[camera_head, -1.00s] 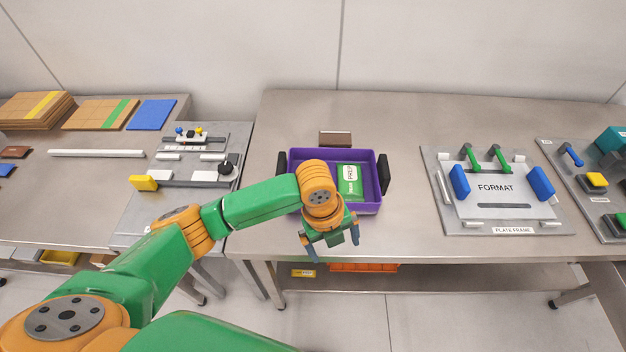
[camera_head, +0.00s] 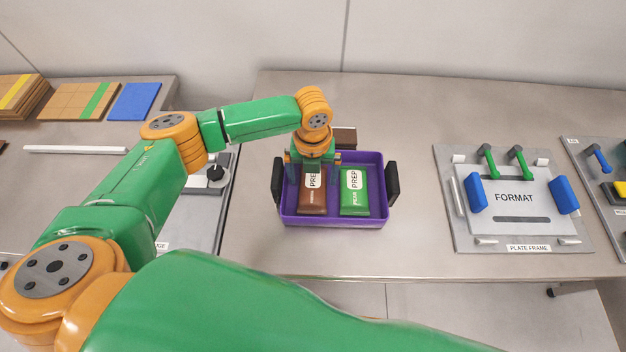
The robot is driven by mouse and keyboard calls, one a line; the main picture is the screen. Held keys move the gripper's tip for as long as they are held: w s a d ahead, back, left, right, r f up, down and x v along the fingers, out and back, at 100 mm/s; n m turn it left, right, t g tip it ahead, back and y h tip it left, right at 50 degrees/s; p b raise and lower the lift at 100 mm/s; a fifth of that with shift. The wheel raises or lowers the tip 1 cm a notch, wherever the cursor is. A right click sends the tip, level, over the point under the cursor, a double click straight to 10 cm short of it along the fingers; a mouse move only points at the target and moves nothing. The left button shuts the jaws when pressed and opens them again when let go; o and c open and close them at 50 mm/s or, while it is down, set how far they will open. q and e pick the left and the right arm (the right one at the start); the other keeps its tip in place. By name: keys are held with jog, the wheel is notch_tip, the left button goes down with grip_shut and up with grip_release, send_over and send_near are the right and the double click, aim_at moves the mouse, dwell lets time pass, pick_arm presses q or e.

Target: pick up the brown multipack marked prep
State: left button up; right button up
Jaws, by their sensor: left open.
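The brown multipack (camera_head: 312,201) lies in the left half of a purple bin (camera_head: 333,222), with a white label reading PREP, partly covered. A green multipack (camera_head: 354,199), also labelled PREP, lies to its right in the same bin. My left gripper (camera_head: 311,173) is open and points down over the far end of the brown pack. The gripper hides that end, and I cannot tell whether the fingers touch the pack. My right gripper is out of view.
The bin has black handles at its left and right (camera_head: 391,182) sides. A small brown block (camera_head: 345,137) sits behind it. A plate frame (camera_head: 514,247) with blue and green handles lies to the right. The table between bin and frame is clear.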

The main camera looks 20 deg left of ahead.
aim_at(313, 183)
pick_arm(q)
notch_tip(313, 183, down, 3)
jog(key=shift+s+r, duration=0.1)
jog(key=shift+r, duration=0.05)
jog(key=shift+w+f, duration=0.25)
jog(key=shift+w, duration=0.05)
jog(key=shift+s+r, duration=0.1)
jog(key=shift+s, duration=0.05)
jog(key=c, duration=1.3)
